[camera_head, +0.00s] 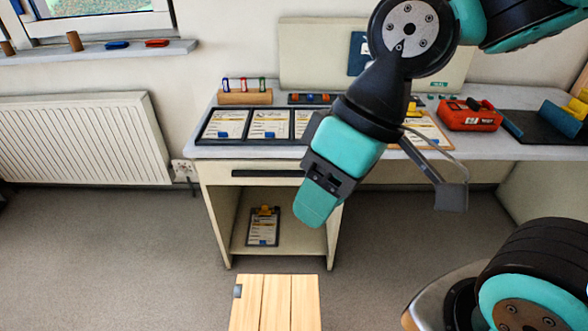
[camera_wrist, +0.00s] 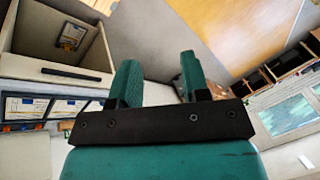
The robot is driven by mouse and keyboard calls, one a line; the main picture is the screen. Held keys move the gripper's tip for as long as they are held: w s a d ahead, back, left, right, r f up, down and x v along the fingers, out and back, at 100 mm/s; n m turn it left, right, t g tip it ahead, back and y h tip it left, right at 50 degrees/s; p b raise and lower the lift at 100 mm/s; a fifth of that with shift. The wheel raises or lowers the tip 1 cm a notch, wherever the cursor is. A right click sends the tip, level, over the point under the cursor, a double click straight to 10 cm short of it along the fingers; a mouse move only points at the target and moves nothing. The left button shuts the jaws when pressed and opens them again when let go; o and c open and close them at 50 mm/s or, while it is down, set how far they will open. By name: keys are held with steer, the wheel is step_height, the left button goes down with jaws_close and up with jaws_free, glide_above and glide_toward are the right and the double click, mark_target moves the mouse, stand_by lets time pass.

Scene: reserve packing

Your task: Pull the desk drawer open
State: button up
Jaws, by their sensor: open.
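The desk drawer (camera_head: 215,174) sits under the left part of the desktop and looks shut. Its long black handle (camera_head: 268,173) is visible, its right end close to my gripper's outline. My gripper (camera_head: 322,203) hangs in front of the desk, right of the handle, fingers pointing down. In the wrist view its two teal fingers (camera_wrist: 160,80) are apart with nothing between them. There the drawer front (camera_wrist: 25,68) appears upside down at the left, and the handle (camera_wrist: 70,73) lies left of the fingers, apart from them.
The desktop (camera_head: 480,147) carries framed sheets (camera_head: 268,124), a red case (camera_head: 470,115) and a wooden rack (camera_head: 245,97). A clipboard (camera_head: 263,228) stands in the open compartment below the drawer. A slatted wooden top (camera_head: 275,303) is in the foreground. Floor at left is clear.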

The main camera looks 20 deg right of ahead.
steer(key=w+a+f+m+t+y+b, duration=0.1)
steer(key=w+a+f+y+b, duration=0.1)
steer(key=w+f+b, duration=0.3)
steer(key=w+a+f+m+t+y+b, duration=0.1)
steer(key=w+f+y+b, duration=0.15)
steer(key=f+b, duration=0.45)
steer(key=m+t+h+b, duration=0.3)
steer(key=m+t+b, duration=1.1)
steer(key=m+b, duration=0.3)
glide_toward(268, 176)
steer(key=shift+m+y, duration=0.25)
steer(key=shift+m, duration=0.45)
steer(key=p+x, duration=0.3)
steer(key=x, duration=0.6)
steer(key=shift+d+f+p, duration=0.1)
steer(key=shift+d+p, duration=0.1)
steer(key=shift+p, duration=0.2)
jaws_close()
